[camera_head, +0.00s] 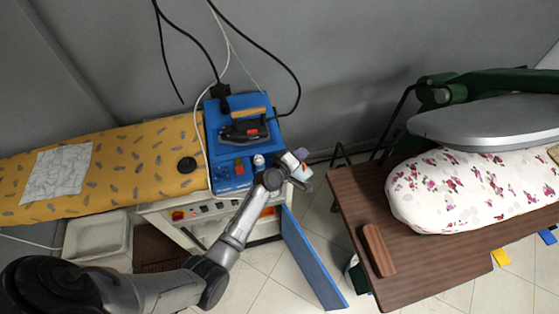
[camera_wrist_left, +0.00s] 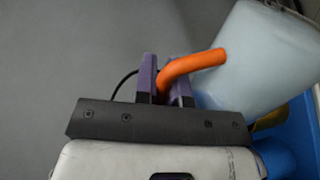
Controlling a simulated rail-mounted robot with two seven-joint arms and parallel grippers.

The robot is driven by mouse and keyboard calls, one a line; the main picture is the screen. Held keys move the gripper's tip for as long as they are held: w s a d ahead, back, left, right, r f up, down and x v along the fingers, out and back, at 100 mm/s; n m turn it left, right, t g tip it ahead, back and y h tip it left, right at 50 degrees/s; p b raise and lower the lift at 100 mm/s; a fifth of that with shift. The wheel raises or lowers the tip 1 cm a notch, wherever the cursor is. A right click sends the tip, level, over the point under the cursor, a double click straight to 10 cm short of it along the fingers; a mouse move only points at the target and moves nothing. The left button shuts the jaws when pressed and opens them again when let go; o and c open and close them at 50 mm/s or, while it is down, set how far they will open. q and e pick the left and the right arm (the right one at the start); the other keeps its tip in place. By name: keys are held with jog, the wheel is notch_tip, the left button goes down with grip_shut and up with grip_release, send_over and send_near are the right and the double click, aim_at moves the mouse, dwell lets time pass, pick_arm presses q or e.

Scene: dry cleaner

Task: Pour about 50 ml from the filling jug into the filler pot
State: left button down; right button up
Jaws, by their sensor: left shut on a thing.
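My left gripper (camera_head: 300,166) is at the right edge of the blue ironing station. In the left wrist view its purple fingers (camera_wrist_left: 165,80) are shut on the orange handle (camera_wrist_left: 195,66) of the filling jug, a pale translucent vessel (camera_wrist_left: 265,58). The jug leans in that view; its rim and any liquid level do not show. In the head view the jug is small and partly covered by the gripper, so its tilt is unclear. A small pale round piece (camera_head: 259,160) on the blue top may be the filler pot; I cannot tell. My right gripper is not in view.
An iron (camera_head: 244,130) rests on the blue station top (camera_head: 222,147), with cables rising behind it. A yellow patterned ironing board (camera_head: 130,160) extends left. An open blue door (camera_head: 312,262) hangs below. A brown table (camera_head: 352,190) with a floral press stands right, across a floor gap.

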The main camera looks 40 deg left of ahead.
aim_at(303, 167)
pick_arm(q)
jog(key=shift+w+a+r+n, duration=0.1)
jog(key=shift+a+r+n, duration=0.2)
jog(key=shift+a, duration=0.35)
dwell(0.4)
jog(key=shift+a+r+n+h, duration=0.15)
jog(key=shift+a+n+h, duration=0.15)
dwell(0.5)
jog(key=d+f+m, duration=0.1)
jog(key=d+f+m+b, duration=0.1)
jog(key=d, duration=0.1)
jog(key=d+m+y, duration=0.1)
jog(key=shift+s+d+f, duration=0.2)
jog(key=shift+d+f, duration=0.05)
jog(key=shift+f, duration=0.15)
jog(key=shift+s+d, duration=0.1)
jog(key=shift+d, duration=0.1)
jog(key=shift+a+m, duration=0.15)
jog(key=shift+m, duration=0.15)
jog(key=shift+f, duration=0.15)
jog(key=d+f+m+t+y+b, duration=0.2)
jog(key=d+f+m+b, duration=0.6)
jog(key=f+m, duration=0.3)
jog(key=shift+s+d, duration=0.3)
jog(key=shift+d, duration=0.1)
